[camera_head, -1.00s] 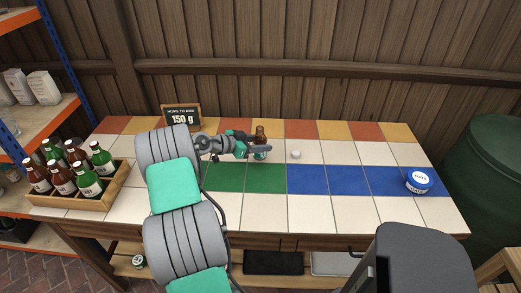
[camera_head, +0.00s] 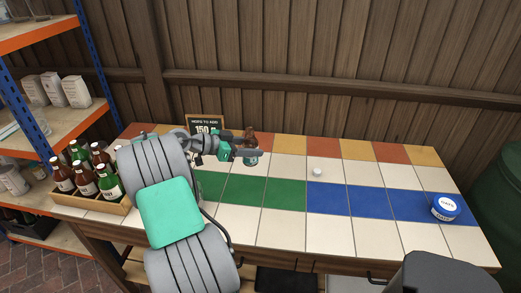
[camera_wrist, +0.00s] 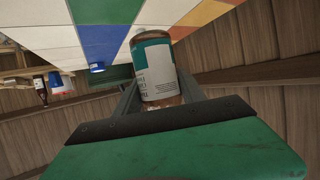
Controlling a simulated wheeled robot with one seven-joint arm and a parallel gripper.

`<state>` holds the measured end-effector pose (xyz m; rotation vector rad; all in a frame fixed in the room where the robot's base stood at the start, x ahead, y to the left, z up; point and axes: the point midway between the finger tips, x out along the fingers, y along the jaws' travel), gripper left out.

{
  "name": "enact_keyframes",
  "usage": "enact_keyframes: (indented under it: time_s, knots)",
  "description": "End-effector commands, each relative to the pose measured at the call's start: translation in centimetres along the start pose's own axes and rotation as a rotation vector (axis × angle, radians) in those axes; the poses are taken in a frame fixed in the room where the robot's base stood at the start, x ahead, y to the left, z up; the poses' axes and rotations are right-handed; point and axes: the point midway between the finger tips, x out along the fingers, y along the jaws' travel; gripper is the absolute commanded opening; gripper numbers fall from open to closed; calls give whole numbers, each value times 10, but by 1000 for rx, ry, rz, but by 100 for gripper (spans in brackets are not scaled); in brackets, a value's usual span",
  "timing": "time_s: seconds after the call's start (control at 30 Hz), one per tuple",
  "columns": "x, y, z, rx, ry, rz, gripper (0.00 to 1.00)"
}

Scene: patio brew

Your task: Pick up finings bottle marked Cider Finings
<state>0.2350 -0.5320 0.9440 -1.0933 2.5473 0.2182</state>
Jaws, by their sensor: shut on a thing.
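A small brown bottle (camera_head: 252,137) with a teal and white label is above the tiled table, near its back edge, in the head view. My gripper (camera_head: 247,153) is shut on it from the left. In the wrist view the bottle (camera_wrist: 156,68) stands between the two fingers, and the label fills most of its visible side. The label's print is too small and turned to read, so I cannot tell whether it says Cider Finings. The bottle looks lifted off the tiles, though the gap under it is hard to judge.
A small white cap-like object (camera_head: 318,172) lies on the tiles to the right. A blue and white tub (camera_head: 444,208) stands at the right end. A wooden crate (camera_head: 95,200) of bottles is at the left. A hops sign (camera_head: 204,124) stands behind my arm.

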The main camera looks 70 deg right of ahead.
Motion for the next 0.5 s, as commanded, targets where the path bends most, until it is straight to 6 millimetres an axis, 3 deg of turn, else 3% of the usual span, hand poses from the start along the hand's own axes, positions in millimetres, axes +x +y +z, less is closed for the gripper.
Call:
enact_keyframes:
  time_s: [0.2,0.5]
  knots:
    - [-17,-2,-1,1,2,-2,0]
    - [-25,-2,-2,1,1,-1,0]
